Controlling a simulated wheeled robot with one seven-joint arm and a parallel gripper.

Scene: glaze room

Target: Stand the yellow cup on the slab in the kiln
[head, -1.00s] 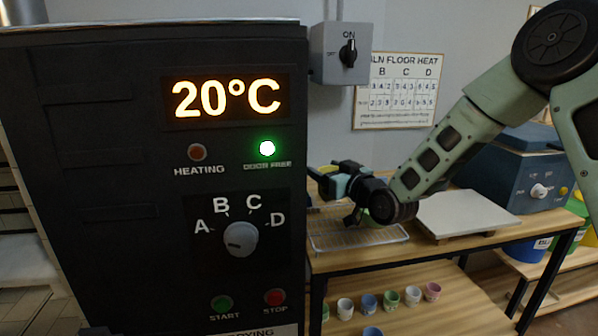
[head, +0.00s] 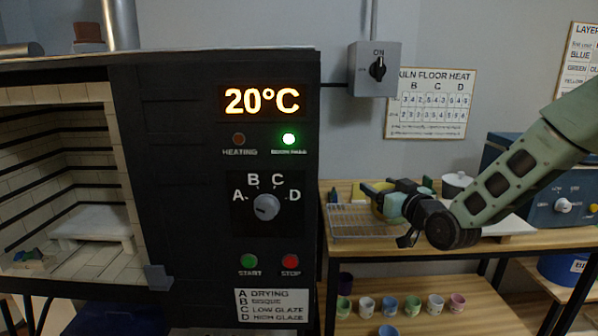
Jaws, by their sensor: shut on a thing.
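The kiln (head: 175,95) stands at the left with its chamber open to view. Inside it the pale slab (head: 92,226) lies raised above the floor, and its top looks bare. My gripper (head: 384,200) is over the worktable at the right, beside the kiln's control panel. It is shut on a yellow thing, which looks like the yellow cup (head: 376,187). The gripper and arm hide part of it.
A wire rack (head: 350,232) lies on the worktable (head: 400,252), with a lidded white pot (head: 456,184) behind. Several cups (head: 389,306) stand on the lower shelf. Small coloured pieces (head: 28,255) lie on the kiln floor, left of the slab. The panel reads 20°C with a green light.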

